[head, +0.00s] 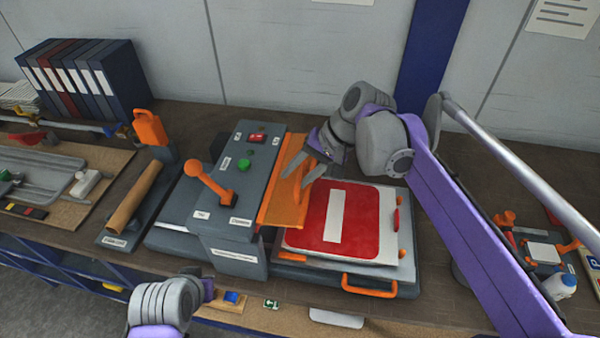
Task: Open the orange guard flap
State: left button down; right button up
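The orange guard flap (277,208) is a long panel along the right side of the grey control box (225,205). It lies between the box and a red sign with a white bar (338,218) on the press bed. My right gripper (297,174) is over the flap's upper part, its two grey fingers spread apart. An orange bar on the flap shows close by the fingers; I cannot tell whether they touch it. My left arm shows at the bottom edge, but its gripper fingers do not show.
The box carries an orange-knobbed lever (212,182), a green button (244,165) and a red switch (257,138). Binders (85,80) stand at the back left. A white bottle (560,287) is at the right.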

jog(key=shift+d+r, duration=0.35)
jog(key=v, duration=1)
jog(key=shift+s, duration=0.1)
jog(key=s+d+f+n+t+h, duration=0.1)
jog(key=s+d+f+h, duration=0.1)
jog(key=s+f, duration=0.3)
jog(key=s+d+f+n+t+h, duration=0.1)
jog(key=s+f, duration=0.4)
jog(key=f, duration=0.5)
jog(key=s+d+f+n+t+h, duration=0.1)
jog(key=s+d+f+t+h, duration=0.1)
jog(key=s+d+f, duration=0.3)
jog(key=shift+d+f+t+h, duration=0.15)
jog(key=shift+f+h, duration=0.15)
jog(key=shift+f, duration=0.5)
jog(key=shift+d+f+t+h, duration=0.15)
jog(key=shift+f+h, duration=0.15)
jog(key=shift+f, duration=0.5)
